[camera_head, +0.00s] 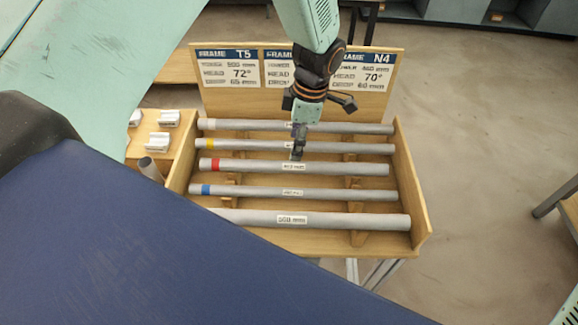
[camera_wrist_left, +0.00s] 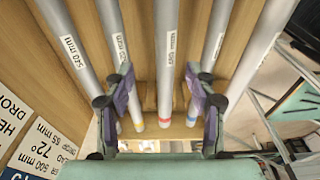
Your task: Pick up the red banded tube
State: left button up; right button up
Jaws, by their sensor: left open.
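The red banded tube (camera_head: 335,168) is a grey tube with a red band near its left end and a white label at its middle. It lies in the wooden rack, third from the back. My left gripper (camera_head: 297,153) is open and points down just above its middle. In the left wrist view the red banded tube (camera_wrist_left: 166,70) runs between the two spread fingers of my left gripper (camera_wrist_left: 160,82). The fingers are over the neighbouring tubes. Whether they touch anything cannot be told. My right gripper is not in view.
A yellow banded tube (camera_head: 350,148) lies behind and a blue banded tube (camera_head: 350,194) in front. The wooden rack (camera_head: 418,205) also holds a plain back tube and a thicker front tube (camera_head: 370,221). Frame signs (camera_head: 362,72) stand at its back. White blocks (camera_head: 157,143) sit left.

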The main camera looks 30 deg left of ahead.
aim_at(294, 163)
pick_arm(q)
jog(key=f, duration=0.4)
jog(key=s+f, duration=0.1)
jog(key=f, duration=0.1)
jog(key=shift+f+p, duration=0.2)
jog(key=shift+p, duration=0.2)
jog(key=shift+f, duration=0.25)
jog(key=shift+d, duration=0.15)
jog(key=shift+w, duration=0.1)
jog(key=shift+c, duration=0.7)
jog(key=shift+a, duration=0.2)
jog(key=c, duration=0.6)
jog(key=shift+d, duration=0.15)
grip_shut()
